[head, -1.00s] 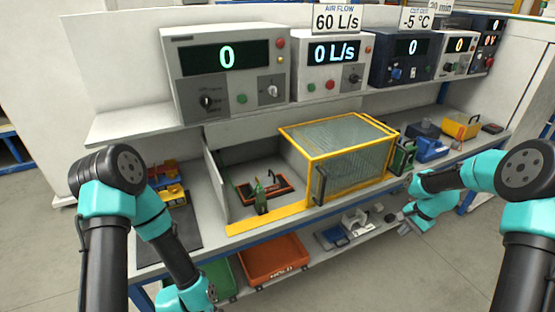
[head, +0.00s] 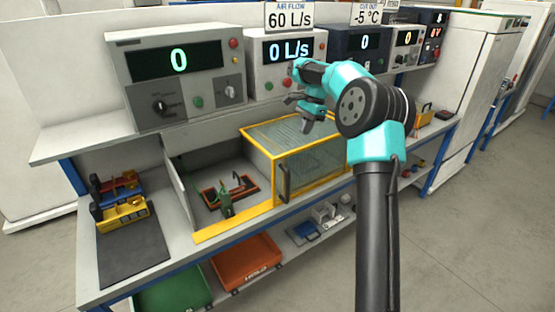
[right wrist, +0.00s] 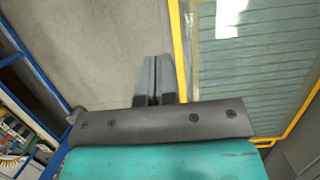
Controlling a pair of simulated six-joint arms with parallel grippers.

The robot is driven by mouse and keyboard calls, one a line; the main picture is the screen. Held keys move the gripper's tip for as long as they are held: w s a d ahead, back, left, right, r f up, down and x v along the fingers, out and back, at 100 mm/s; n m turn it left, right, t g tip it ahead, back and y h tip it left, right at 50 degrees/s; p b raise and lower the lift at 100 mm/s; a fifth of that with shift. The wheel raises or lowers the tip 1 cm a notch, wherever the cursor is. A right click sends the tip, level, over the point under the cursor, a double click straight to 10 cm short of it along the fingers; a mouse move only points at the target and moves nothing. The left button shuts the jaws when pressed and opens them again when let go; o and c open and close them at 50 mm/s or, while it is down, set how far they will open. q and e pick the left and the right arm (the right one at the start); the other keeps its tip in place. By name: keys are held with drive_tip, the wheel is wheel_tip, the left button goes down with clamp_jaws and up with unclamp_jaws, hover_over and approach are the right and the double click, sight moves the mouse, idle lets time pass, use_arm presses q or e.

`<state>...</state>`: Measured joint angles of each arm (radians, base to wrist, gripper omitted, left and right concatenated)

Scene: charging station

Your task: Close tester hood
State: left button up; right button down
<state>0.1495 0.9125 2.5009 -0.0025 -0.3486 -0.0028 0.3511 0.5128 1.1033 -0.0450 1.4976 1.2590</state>
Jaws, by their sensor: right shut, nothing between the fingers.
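The tester hood (head: 275,150) is a yellow-framed clear box on the bench, standing on the right part of the tester. A dark upright handle (head: 285,182) is on its front near the left corner. To its left the tester bay is uncovered, with a green part (head: 226,203) by a red fixture (head: 212,197). My right gripper (head: 292,102) is raised above the hood in the head view, apart from the handle. In the right wrist view its fingers (right wrist: 154,62) are shut together and empty, with the hood's frame and glass (right wrist: 255,65) to their right. My left gripper is out of view.
Instrument boxes with displays (head: 178,75) line the shelf behind the bench. A yellow rail (head: 235,224) edges the bay's front. A dark mat (head: 133,245) with tools above it lies left. Orange (head: 246,262) and green (head: 175,290) bins sit below. My right arm hides the bench's right part.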

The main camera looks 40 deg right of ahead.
sight(288, 159)
drive_tip(key=shift+f, duration=0.1)
drive_tip(key=a+f, duration=0.2)
drive_tip(key=f, duration=0.1)
drive_tip(key=a+f, duration=0.2)
drive_tip(key=f, duration=0.1)
drive_tip(key=a+f, duration=0.2)
drive_tip(key=f, duration=0.2)
drive_tip(key=shift+w+a, duration=0.1)
drive_tip(key=shift+a, duration=0.05)
drive_tip(key=shift+a+f, duration=0.1)
drive_tip(key=shift+a, duration=0.25)
drive_tip(key=w+a, duration=0.1)
drive_tip(key=a, duration=3.1)
drive_tip(key=shift+a, duration=0.4)
drive_tip(key=shift+w+d, duration=0.1)
